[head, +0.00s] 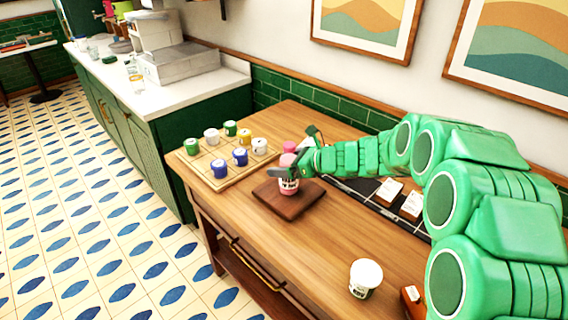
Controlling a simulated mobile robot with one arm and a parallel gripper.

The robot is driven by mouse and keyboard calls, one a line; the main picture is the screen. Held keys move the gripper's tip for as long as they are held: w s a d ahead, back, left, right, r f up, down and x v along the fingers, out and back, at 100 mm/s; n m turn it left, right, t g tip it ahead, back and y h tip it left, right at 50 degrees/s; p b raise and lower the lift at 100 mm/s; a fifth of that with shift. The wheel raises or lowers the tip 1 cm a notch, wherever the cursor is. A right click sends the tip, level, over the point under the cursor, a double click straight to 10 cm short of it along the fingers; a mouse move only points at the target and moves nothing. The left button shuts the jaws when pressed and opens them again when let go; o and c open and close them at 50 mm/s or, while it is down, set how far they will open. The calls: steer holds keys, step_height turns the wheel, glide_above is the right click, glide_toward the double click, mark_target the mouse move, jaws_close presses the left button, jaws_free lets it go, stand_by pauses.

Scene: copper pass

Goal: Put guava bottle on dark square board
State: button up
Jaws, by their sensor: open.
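The guava bottle (289,187), pink with a pale label, appears to stand upright on the dark square board (308,203) on the wooden table. My gripper (288,172) is open at the bottle's upper part, reaching in from the right. The fingers hide some of the bottle, and I cannot tell whether they touch it.
A light wooden tray (188,165) with several small coloured jars is left of the board. A pink item (290,147) shows behind my gripper. A white tub (365,278) stands at the front. A dark rack with pale-topped blocks (389,192) is at right. The table's middle is clear.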

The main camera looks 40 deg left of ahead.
steer(key=v, duration=1.2)
steer(key=s+d+r+n+h, duration=0.3)
steer(key=s+d+n, duration=0.15)
steer(key=d, duration=0.75)
steer(key=s+d+r+n+h, duration=0.2)
steer(key=s+d+n, duration=0.3)
steer(key=d, duration=0.8)
steer(key=s+d+n+h, duration=0.1)
steer(key=s+d+h, duration=0.1)
steer(key=s+d, duration=0.4)
steer(key=s+d+n+t+h, duration=0.1)
steer(key=s+d, duration=0.5)
steer(key=d, duration=0.8)
steer(key=s+d+f+n+t+h, duration=0.1)
steer(key=s+d+n+h, duration=0.2)
steer(key=s+d, duration=0.3)
steer(key=d+h, duration=0.1)
steer(key=d, duration=0.4)
steer(key=shift+s+h, duration=0.25)
steer(key=shift+h, duration=0.15)
